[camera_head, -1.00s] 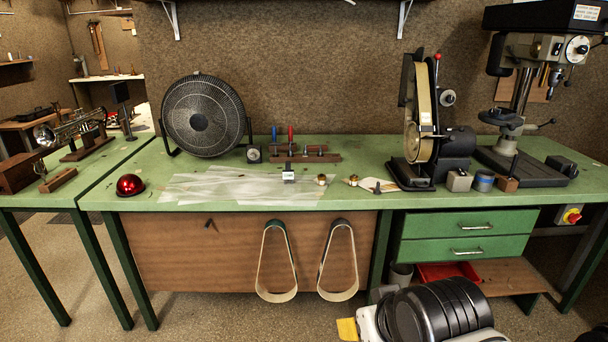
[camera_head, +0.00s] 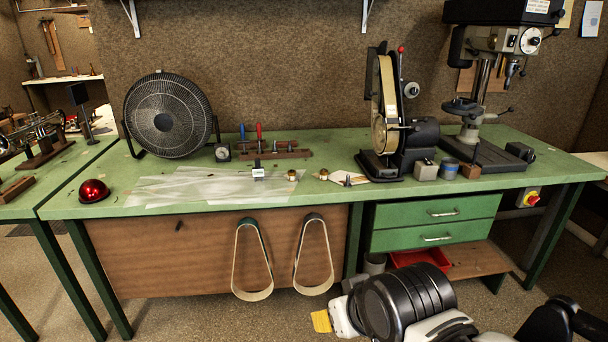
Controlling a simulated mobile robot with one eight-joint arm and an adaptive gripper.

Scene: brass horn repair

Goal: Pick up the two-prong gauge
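I cannot pick out the two-prong gauge for certain. A small pale block with a dark upright part (camera_head: 258,172) stands on the clear sheet in the middle of the green bench and may be it; its prongs are too small to make out. My arm shows at the bottom, below and in front of the bench.
The green bench (camera_head: 110,205) carries a fan (camera_head: 168,115), a dial (camera_head: 222,152), a tool rack (camera_head: 285,150), brass pieces (camera_head: 292,175), a belt sander (camera_head: 388,105), a drill press (camera_head: 485,75) and a red dome (camera_head: 94,191). Two belts (camera_head: 253,260) hang in front. The front left bench top is fairly clear.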

